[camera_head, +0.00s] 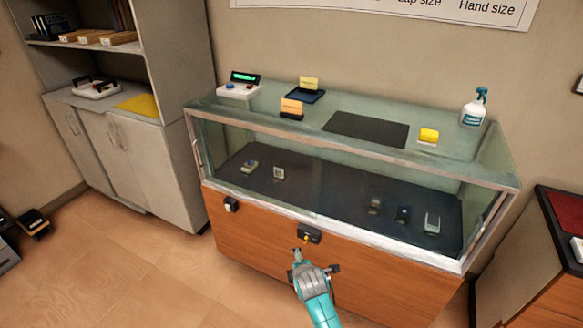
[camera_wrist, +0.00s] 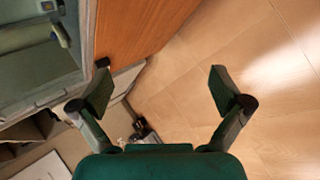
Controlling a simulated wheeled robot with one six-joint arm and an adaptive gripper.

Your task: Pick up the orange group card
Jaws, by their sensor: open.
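The orange card (camera_head: 291,106) stands upright in a small dark holder on top of the glass display case, toward its left half near the front edge. My gripper (camera_head: 298,258) is low in front of the wooden lower panel of the case, well below and apart from the card. In the wrist view my gripper (camera_wrist: 157,88) is open, its two fingers wide apart with nothing between them. The orange card is not seen in the wrist view.
The glass case top (camera_head: 245,113) also bears a yellow card (camera_head: 309,84) behind the orange one, a device with green display (camera_head: 240,86), a dark mat (camera_head: 366,129), a yellow item (camera_head: 429,135) and a spray bottle (camera_head: 474,108).

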